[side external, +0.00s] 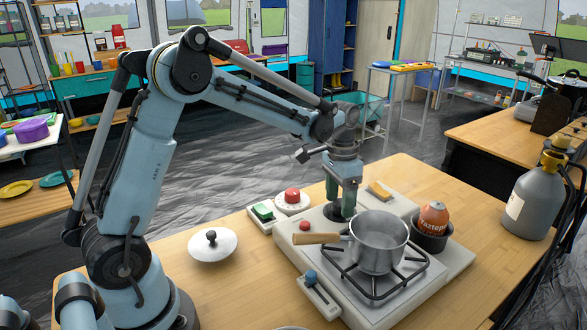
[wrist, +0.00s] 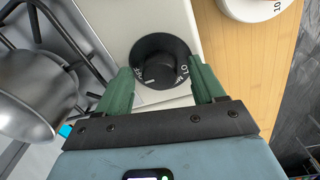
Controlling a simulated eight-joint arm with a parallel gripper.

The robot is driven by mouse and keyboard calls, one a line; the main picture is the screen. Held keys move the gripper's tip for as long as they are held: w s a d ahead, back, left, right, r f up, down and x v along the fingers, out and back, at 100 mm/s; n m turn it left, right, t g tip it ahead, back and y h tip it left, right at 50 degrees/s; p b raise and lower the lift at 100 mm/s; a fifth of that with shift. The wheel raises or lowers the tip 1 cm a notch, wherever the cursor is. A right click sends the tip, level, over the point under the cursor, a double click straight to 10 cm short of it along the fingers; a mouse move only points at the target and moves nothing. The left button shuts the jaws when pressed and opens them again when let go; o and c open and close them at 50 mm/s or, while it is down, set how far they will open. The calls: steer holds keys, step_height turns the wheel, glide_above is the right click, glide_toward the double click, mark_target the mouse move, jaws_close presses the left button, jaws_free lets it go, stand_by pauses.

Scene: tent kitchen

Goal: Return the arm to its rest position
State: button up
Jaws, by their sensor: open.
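My blue arm reaches from the left over the camp stove, bent at a high elbow. My gripper (side external: 342,200) points down at the stove's back left corner, above the black control knob (wrist: 160,58). In the wrist view, the green fingers of my gripper (wrist: 160,72) are spread apart, one on each side of the knob's lower part. Nothing is held between them. I cannot tell whether either finger touches the knob. The knob has white markings and a light pointer line.
A steel saucepan (side external: 378,250) stands on the burner grate, its wooden handle (side external: 316,239) pointing left near my gripper. A white lid (side external: 212,246) lies left, and a grey bottle (side external: 533,205) stands right.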

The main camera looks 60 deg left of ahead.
stand_by(0.4)
step_height(320, 180, up, 12)
step_height(320, 180, down, 12)
steer(key=shift+f, duration=0.1)
steer(key=n, duration=0.8)
steer(key=shift+d+n+t, duration=0.1)
steer(key=shift+n+t, duration=0.2)
steer(key=n, duration=0.5)
steer(key=shift+d, duration=0.1)
steer(key=shift+r+n, duration=0.3)
steer(key=shift+r, duration=0.2)
stand_by(0.4)
